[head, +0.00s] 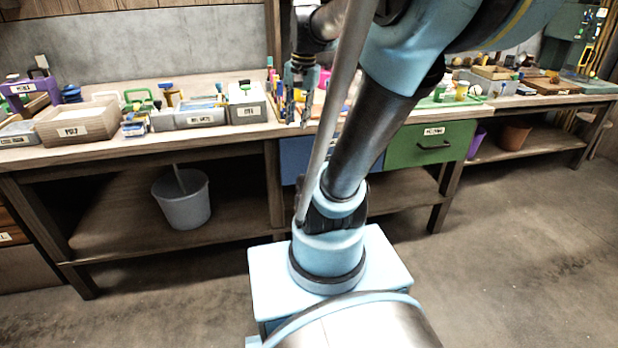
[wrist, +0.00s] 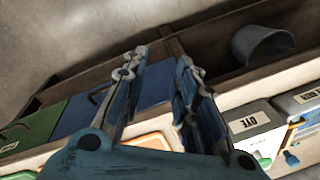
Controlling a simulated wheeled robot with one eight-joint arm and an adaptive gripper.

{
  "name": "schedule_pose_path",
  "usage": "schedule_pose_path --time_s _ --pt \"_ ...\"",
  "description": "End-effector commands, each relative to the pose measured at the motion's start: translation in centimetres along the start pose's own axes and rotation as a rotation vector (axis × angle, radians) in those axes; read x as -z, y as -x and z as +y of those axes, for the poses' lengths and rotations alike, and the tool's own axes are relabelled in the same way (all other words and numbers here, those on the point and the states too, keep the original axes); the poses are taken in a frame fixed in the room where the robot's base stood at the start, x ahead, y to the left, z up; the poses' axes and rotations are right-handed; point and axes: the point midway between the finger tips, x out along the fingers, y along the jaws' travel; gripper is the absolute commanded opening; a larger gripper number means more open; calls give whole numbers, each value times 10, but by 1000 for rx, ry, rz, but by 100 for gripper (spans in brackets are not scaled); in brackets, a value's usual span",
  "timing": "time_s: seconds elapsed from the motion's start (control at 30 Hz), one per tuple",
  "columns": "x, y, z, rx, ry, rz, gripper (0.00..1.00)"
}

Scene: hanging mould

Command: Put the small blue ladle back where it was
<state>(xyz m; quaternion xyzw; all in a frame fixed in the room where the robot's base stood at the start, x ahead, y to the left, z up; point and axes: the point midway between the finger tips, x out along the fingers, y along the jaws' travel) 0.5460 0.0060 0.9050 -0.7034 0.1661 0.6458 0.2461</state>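My gripper (head: 292,105) hangs over the front of the workbench (head: 25,150), right of a white box. In the wrist view my gripper (wrist: 161,68) has its two fingers spread apart with nothing between them. The blue drawer front (wrist: 150,88) shows through the gap. I cannot make out the small blue ladle with certainty. A small blue piece with a rounded end (wrist: 291,158) lies beside the box labelled DYE (wrist: 248,122) in the wrist view; it is too small to identify.
The bench holds a wooden box (head: 75,125), a grey tray (head: 200,119) and a white box (head: 247,111). A grey bucket (head: 182,203) stands on the lower shelf. A green drawer (head: 425,145) is shut at the right. The floor in front is clear.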

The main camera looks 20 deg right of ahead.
Motion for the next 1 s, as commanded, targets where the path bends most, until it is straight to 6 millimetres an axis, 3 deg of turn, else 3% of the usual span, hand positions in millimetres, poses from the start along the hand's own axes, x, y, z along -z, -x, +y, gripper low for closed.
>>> schedule_pose_path --time_s 0.2,0.5,0.67,1.0 --pt "-51 -54 40 -19 275 50 27" --pt "-92 -116 79 -52 568 99 27" --pt "-97 -127 87 -60 620 106 27" --pt "-97 -127 87 -60 624 107 27"
